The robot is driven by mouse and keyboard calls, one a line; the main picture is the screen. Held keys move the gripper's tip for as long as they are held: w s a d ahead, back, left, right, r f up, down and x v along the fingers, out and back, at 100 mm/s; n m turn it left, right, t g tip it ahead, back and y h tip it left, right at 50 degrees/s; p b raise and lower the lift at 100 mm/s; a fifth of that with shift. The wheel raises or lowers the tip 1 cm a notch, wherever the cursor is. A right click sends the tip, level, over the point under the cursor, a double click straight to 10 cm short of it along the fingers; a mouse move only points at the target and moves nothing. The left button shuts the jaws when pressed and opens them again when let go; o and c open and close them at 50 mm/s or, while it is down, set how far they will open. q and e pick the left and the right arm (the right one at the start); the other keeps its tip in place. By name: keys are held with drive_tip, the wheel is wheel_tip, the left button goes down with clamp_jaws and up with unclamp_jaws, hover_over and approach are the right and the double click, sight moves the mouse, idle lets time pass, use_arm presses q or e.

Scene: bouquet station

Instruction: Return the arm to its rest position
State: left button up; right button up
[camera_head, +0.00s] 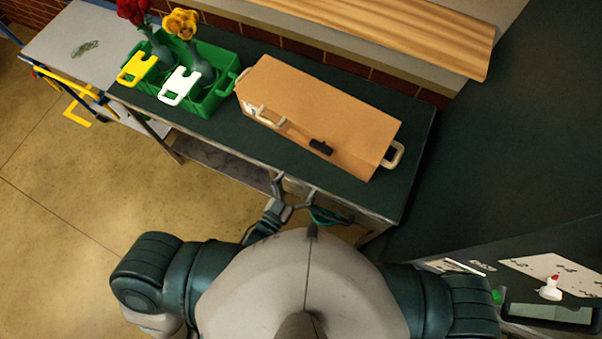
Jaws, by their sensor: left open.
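My left gripper (294,188) shows just above my torso, at the front edge of the dark table (245,135). Its two fingers are spread apart and nothing shows between them. Most of the left forearm is hidden by my torso, though the left shoulder and upper arm show at lower left. My right shoulder shows at lower right; the right gripper is out of view.
A tan box (320,105) with pale handles lies on the table. A green crate (217,95) beside it holds red (133,9) and yellow (181,23) flowers in vases. A white bottle (550,289) stands on the right-hand counter. Open floor lies left.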

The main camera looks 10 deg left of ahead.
use_arm(q)
drive_tip(key=shift+f, duration=0.1)
idle(0.4)
drive_tip(key=s+a+f+g+y, duration=0.1)
drive_tip(key=s+a+f+g, duration=0.1)
drive_tip(key=f, duration=0.8)
drive_tip(key=s+a+f+g+y, duration=0.2)
drive_tip(key=a+f+g, duration=0.1)
drive_tip(key=f, duration=0.7)
drive_tip(key=s+a+f+g+y, duration=0.1)
drive_tip(key=s+a+f+g, duration=0.1)
drive_tip(key=f, duration=0.8)
drive_tip(key=s+a+f+n+g+y, duration=0.1)
drive_tip(key=s+a+f+g, duration=0.3)
drive_tip(key=s+f, duration=0.5)
drive_tip(key=s+a+f+n+g+y, duration=0.1)
drive_tip(key=s+a+f+g+y, duration=0.1)
drive_tip(key=s+a+f+g, duration=0.2)
drive_tip(key=s+a+f, duration=0.3)
drive_tip(key=s+f, duration=0.3)
drive_tip(key=s, duration=0.3)
drive_tip(key=shift+s+a, duration=0.35)
drive_tip(key=shift+a, duration=0.05)
